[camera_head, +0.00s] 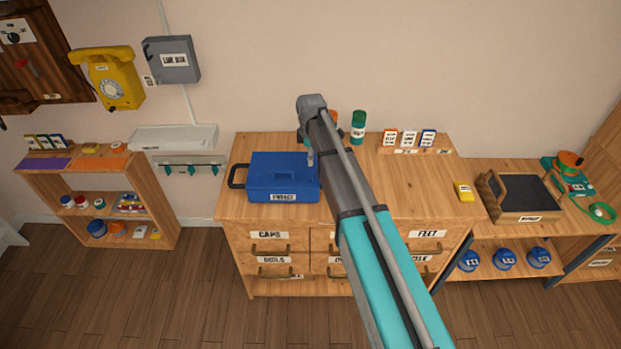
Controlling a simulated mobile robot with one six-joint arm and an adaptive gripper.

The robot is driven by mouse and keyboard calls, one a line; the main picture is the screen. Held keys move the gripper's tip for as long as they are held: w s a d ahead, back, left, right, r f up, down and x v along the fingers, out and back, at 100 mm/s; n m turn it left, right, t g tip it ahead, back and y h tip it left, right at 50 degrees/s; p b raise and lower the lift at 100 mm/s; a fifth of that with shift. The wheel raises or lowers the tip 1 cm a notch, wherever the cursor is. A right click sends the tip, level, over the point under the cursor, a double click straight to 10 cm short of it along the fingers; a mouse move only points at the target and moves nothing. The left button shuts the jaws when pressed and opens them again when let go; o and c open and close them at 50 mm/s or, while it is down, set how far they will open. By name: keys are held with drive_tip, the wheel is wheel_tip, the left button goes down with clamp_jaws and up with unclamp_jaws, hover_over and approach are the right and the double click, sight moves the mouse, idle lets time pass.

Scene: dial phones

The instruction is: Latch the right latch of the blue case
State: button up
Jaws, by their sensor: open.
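The blue case (284,176) lies shut on the left part of the wooden cabinet top, with a black handle (237,176) on its left side and a white label on its front. Its latches are too small to make out. My arm comes from the lower right and passes in front of the case's right edge, up to a grey joint above and behind it. My gripper is hidden behind my arm. A small grey piece (310,158) shows at the case's right back corner; I cannot tell if it belongs to the gripper or the case.
A green bottle (358,125) and a rack of cards (409,140) stand at the cabinet's back. A yellow box (464,191) and a framed black board (520,195) are to the right. A yellow phone (108,78) hangs at left. The cabinet top (400,185) is mostly bare right of my arm.

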sight(310, 174)
drive_tip(key=shift+f+b, duration=3.95)
drive_tip(key=shift+f, duration=0.25)
drive_tip(key=c, duration=1.2)
drive_tip(key=shift+o, duration=0.2)
